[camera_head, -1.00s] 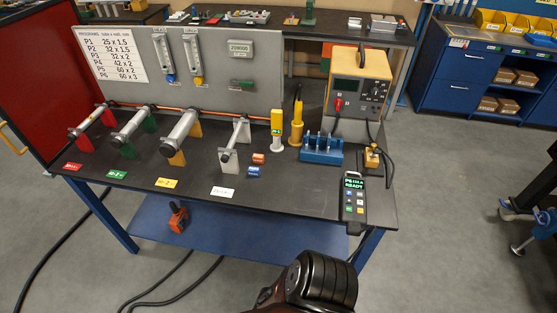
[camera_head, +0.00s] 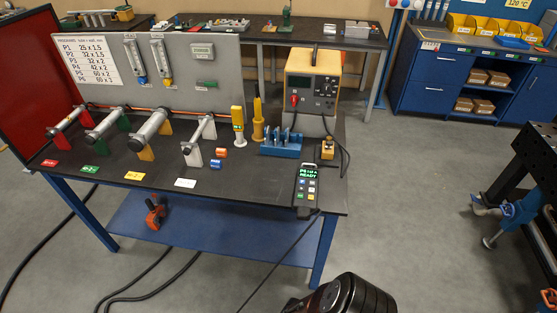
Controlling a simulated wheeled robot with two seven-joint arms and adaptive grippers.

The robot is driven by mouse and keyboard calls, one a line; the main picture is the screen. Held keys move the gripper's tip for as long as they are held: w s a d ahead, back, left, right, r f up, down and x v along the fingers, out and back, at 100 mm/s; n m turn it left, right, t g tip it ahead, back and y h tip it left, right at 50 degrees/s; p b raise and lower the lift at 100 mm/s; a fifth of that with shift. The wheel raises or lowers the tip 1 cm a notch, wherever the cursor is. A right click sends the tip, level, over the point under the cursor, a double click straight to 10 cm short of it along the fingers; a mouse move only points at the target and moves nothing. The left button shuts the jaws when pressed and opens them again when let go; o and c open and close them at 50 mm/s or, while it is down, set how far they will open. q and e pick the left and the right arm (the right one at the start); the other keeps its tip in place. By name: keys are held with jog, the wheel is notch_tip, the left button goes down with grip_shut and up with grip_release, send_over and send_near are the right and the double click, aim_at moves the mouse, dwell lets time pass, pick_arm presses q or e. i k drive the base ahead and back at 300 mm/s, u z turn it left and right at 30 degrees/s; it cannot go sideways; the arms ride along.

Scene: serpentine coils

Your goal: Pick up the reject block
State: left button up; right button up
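Two small blocks, one orange (camera_head: 221,153) and one blue (camera_head: 215,164), lie close together on the black bench top (camera_head: 250,185), right of the rightmost tube stand. I cannot read a marking on either that tells which is the reject block. Neither gripper shows in the head view. A dark rounded part, probably of my own arm, shows at the bottom edge, well in front of the bench.
Tubes on coloured stands (camera_head: 150,132) fill the bench's left. A yellow tool (camera_head: 258,118), blue holder (camera_head: 280,144), orange-cased instrument (camera_head: 312,82) and handheld controller (camera_head: 307,186) stand right. Cables cross the floor. Grey floor is open right of the bench.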

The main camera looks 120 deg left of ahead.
aim_at(220, 152)
jog(key=i, duration=0.35)
jog(key=u, duration=4.8)
